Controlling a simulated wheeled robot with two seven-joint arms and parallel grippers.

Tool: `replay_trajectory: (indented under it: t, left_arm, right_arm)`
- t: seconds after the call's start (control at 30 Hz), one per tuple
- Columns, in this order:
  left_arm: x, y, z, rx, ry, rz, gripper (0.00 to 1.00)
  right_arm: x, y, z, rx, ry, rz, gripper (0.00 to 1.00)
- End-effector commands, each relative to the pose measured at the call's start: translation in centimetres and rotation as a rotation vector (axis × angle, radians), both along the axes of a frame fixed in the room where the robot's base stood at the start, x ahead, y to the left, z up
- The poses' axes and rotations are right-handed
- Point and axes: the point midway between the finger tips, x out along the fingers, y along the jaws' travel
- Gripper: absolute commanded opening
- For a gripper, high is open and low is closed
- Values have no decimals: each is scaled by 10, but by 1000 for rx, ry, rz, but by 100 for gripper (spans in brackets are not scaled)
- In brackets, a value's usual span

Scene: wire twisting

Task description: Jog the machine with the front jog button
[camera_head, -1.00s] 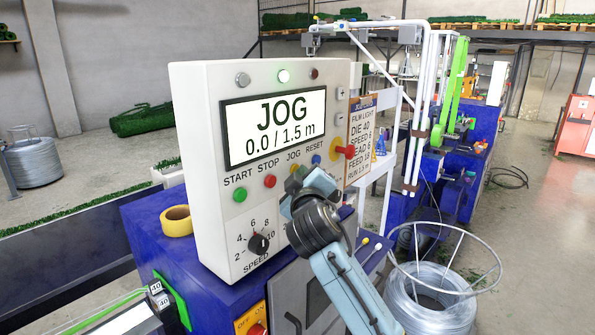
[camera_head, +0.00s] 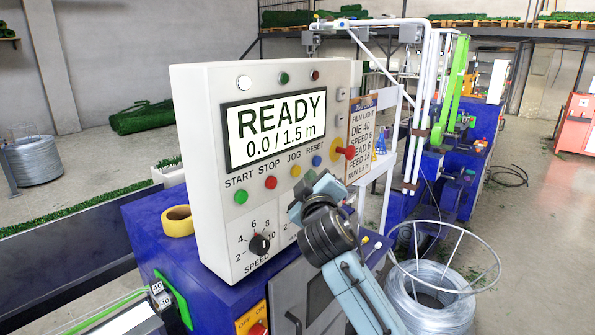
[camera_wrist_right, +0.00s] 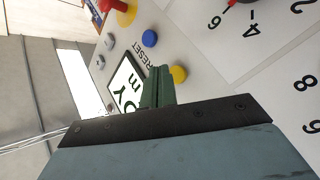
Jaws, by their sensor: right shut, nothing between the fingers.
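The white control box (camera_head: 210,150) stands on the blue machine (camera_head: 150,225). Its screen (camera_head: 274,127) reads READY, 0.0 / 1.5 m. The yellow jog button (camera_head: 296,171) sits between the red stop button (camera_head: 270,182) and the blue reset button (camera_head: 317,160), uncovered. My right gripper (camera_head: 308,181) is shut and empty, just below and right of the jog button, apart from it. In the right wrist view its green fingers (camera_wrist_right: 158,87) are together, beside the yellow button (camera_wrist_right: 179,74). My left gripper is not in view.
The green start button (camera_head: 240,196) and black speed knob (camera_head: 259,243) are on the same panel. A red knob (camera_head: 349,152) sticks out at the panel's right. A yellow tape roll (camera_head: 177,221) lies left of the box. A wire coil (camera_head: 430,300) stands at right.

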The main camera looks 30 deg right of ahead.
Motion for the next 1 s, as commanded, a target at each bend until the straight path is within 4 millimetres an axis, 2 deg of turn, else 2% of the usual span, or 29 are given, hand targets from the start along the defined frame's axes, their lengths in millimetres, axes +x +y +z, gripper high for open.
replay_trajectory:
  t: [0.4, 1.0]
  left_arm:
    - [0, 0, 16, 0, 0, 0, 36]
    - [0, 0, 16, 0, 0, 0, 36]
  right_arm:
    - [-37, -15, 1, -1, 0, -1, 0]
    - [-41, -16, -2, 4, 5, 0, 0]
